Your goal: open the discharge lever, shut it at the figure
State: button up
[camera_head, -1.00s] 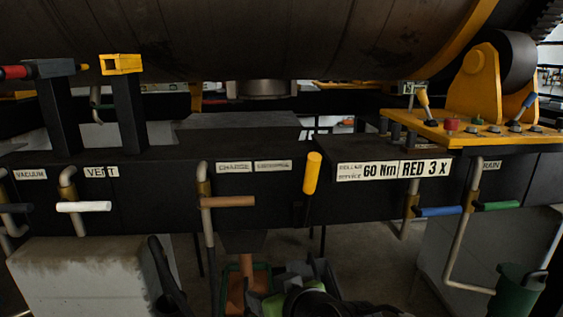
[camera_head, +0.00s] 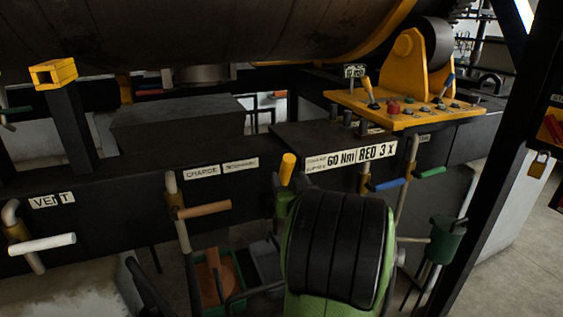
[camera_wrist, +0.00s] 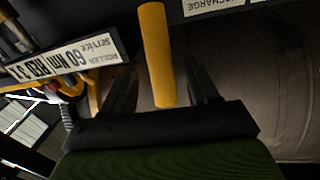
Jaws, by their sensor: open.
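A yellow lever handle (camera_head: 287,168) stands upright at the front of the dark beam, to the right of the small discharge label (camera_head: 240,166). In the wrist view the yellow handle (camera_wrist: 155,50) reaches down between my two dark fingers. My gripper (camera_wrist: 160,75) is open around the handle, with gaps visible on both sides.
A brown lever (camera_head: 204,209) under the charge label (camera_head: 201,172) and a white vent lever (camera_head: 42,244) jut out left. Blue (camera_head: 388,184) and green (camera_head: 430,172) handles stand right. A green crate (camera_head: 225,275) sits below. A dark post (camera_head: 480,170) crosses the right side.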

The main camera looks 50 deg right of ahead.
aim_at(287, 175)
jog(key=p+x, duration=0.1)
jog(key=x, duration=0.4)
jog(key=shift+s, duration=0.1)
grip_shut()
